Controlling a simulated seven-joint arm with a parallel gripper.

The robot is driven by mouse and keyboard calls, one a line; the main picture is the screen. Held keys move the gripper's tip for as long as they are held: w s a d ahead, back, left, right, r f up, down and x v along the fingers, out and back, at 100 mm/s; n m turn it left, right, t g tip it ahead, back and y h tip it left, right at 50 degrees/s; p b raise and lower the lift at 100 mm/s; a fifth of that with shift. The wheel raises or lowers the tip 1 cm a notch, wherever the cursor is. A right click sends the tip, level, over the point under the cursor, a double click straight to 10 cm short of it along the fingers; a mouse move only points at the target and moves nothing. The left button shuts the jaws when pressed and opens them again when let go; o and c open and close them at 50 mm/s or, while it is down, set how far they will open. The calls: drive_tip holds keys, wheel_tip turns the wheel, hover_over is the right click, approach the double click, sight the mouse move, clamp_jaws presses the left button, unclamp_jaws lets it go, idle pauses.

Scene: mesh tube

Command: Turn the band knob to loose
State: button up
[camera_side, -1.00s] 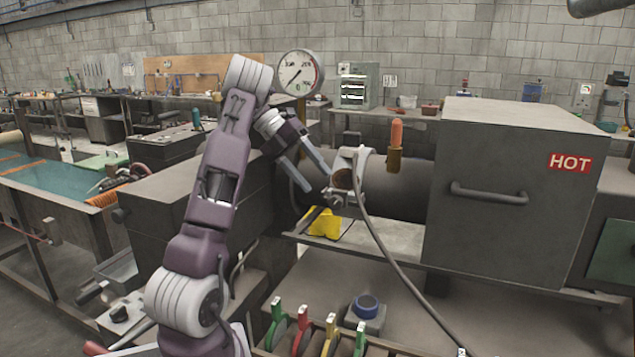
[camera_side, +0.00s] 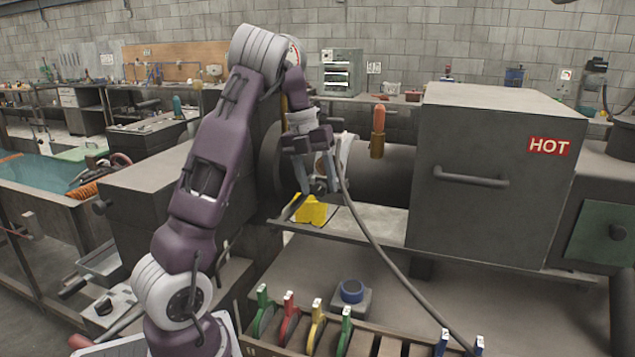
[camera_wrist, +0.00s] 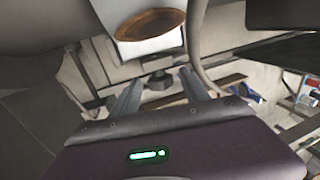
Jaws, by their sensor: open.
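My gripper (camera_side: 318,187) is open, its fingers pointing down in front of the band bracket (camera_side: 343,153) on the dark barrel. In the wrist view its two fingers (camera_wrist: 158,80) stand apart with nothing held. The pale bracket with a brown round face (camera_wrist: 150,25) shows above the fingers there. A small metal knob-like part (camera_side: 319,186) shows between the fingertips in the side view; I cannot tell whether they touch it. A dark knob-shaped thing (camera_wrist: 157,81) shows between the fingers in the wrist view; its depth is unclear. No loose marking is readable.
A grey cable (camera_side: 362,225) hangs from the bracket to the lower right. The box marked HOT (camera_side: 495,205) stands right of the barrel. An orange-tipped fitting (camera_side: 378,120) rises above it. Below are a yellow piece (camera_side: 311,211), a blue-topped block (camera_side: 351,291) and coloured-handled tools (camera_side: 289,315).

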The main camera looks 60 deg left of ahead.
clamp_jaws()
idle(0.3)
drive_tip(key=shift+s+a+f+t+h, duration=0.1)
drive_tip(key=shift+s+a+t+h, duration=0.1)
drive_tip(key=shift+t+h, duration=0.6)
drive_tip(key=shift+s+a+f+t+h, duration=0.1)
drive_tip(key=shift+a+f+t+h, duration=0.05)
drive_tip(key=shift+t+h, duration=1.15)
unclamp_jaws()
